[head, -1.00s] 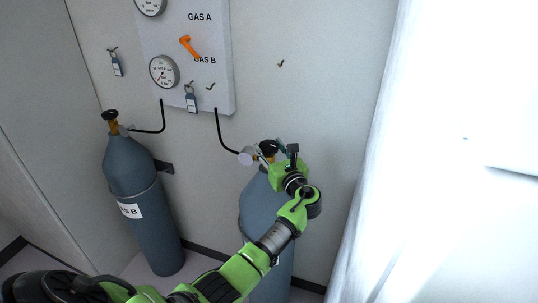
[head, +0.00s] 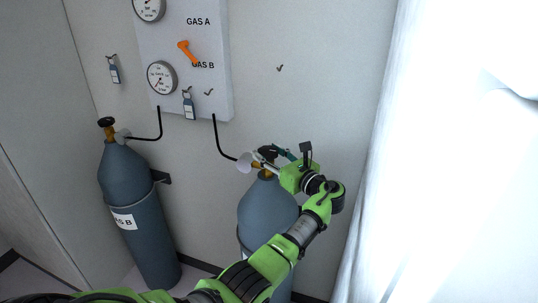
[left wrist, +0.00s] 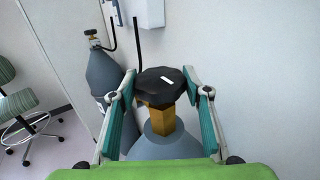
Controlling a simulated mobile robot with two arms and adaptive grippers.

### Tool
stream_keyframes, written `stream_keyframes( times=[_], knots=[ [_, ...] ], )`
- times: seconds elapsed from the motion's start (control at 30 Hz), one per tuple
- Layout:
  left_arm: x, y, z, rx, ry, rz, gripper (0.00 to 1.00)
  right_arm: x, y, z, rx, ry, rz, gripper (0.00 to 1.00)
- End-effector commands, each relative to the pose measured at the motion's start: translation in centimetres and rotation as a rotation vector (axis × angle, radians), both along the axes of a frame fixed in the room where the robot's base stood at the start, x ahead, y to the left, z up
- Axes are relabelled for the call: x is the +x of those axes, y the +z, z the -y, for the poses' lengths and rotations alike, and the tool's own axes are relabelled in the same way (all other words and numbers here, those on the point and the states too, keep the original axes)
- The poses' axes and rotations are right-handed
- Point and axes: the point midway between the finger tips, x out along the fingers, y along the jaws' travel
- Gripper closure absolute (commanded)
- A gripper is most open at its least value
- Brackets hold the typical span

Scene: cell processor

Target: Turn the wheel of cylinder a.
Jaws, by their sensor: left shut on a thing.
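The right-hand blue-grey cylinder (head: 266,208), apparently cylinder a, stands against the wall; its label is not in view. Its black wheel (left wrist: 160,86) sits on a brass valve (left wrist: 160,121). In the left wrist view my left gripper (left wrist: 163,84) has its teal fingers on both sides of the wheel, shut on it. In the head view the left gripper (head: 278,153) reaches the wheel from the right, partly covering it. My right gripper is not in view.
Another cylinder (head: 145,240) marked B stands at left with its own black wheel. A wall panel (head: 215,65) above holds gauges and an orange lever (head: 187,51). A black hose (head: 218,138) runs to the right cylinder. A chair (left wrist: 20,104) shows at left in the wrist view.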

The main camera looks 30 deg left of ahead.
Motion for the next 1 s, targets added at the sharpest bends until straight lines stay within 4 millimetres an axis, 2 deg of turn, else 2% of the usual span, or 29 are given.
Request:
stream_keyframes(
  times=[0.03,0.07,0.1,0.13,0.43,0.57,1.0],
  knots=[
    [0.0,0.0,0.0,0.000,0.001,0.000,0.77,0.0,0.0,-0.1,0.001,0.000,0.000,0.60],
    [0.0,0.0,0.0,0.000,0.001,0.000,0.51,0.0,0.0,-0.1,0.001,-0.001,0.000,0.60],
    [0.0,0.0,0.0,0.000,0.001,0.000,0.40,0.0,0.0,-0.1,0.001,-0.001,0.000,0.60],
    [0.0,0.0,-0.1,0.000,0.001,0.000,0.38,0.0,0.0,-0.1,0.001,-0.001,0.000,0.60],
    [0.0,0.0,0.0,0.000,0.000,0.001,0.38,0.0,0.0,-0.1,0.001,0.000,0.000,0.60],
    [0.0,0.9,-0.1,-0.001,0.000,0.004,0.38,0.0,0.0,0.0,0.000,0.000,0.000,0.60],
    [0.0,8.6,-0.1,0.000,0.000,0.004,0.38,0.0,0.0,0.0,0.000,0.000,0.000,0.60]
  ],
)
